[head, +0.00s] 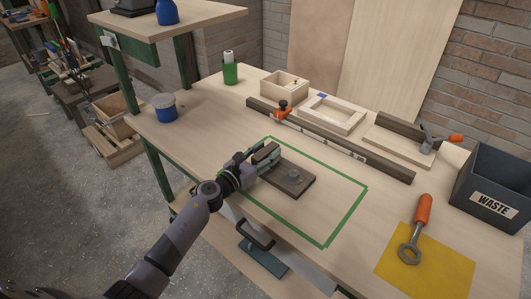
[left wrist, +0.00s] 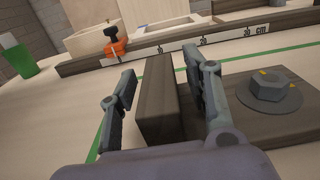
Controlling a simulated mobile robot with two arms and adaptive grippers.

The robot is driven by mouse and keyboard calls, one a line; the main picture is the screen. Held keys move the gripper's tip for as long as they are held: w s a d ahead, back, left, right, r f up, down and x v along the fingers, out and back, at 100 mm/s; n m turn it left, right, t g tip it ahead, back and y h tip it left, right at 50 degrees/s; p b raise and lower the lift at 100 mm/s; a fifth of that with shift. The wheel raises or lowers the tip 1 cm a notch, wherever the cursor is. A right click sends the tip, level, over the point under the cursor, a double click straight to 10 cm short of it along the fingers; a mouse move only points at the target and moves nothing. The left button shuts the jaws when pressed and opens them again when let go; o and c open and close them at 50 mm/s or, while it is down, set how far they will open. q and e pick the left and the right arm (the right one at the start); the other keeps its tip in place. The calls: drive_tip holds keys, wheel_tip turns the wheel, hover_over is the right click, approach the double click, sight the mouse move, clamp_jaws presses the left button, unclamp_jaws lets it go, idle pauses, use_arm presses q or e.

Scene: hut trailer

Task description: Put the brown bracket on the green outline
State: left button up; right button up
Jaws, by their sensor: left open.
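The brown bracket (head: 294,184) lies on the workbench within the green outline (head: 345,218), near its far left corner. It has a flat base with a grey bolt head (left wrist: 270,90) and an upright block (left wrist: 158,105) at its left end. My left gripper (head: 257,160) is at that upright end. In the left wrist view the fingers of the gripper (left wrist: 164,72) are open, one on each side of the upright block. A gap shows on the left; on the right I cannot tell whether the finger touches. My right gripper is not in view.
A long ruler rail (head: 340,147) with an orange clamp (head: 283,110) lies behind the outline. A wooden frame (head: 328,112) is behind it. An orange-handled tool (head: 417,228) lies on a yellow sheet (head: 440,272) at right, near the waste bin (head: 490,190). A green cup (head: 230,72) stands at back left.

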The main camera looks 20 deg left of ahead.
use_arm(q)
drive_tip(key=shift+r+p, duration=0.3)
drive_tip(key=shift+p, duration=0.05)
drive_tip(key=b+v, duration=0.1)
drive_tip(key=v, duration=1.1)
drive_tip(key=shift+f+b, duration=0.15)
drive_tip(key=shift+b, duration=0.15)
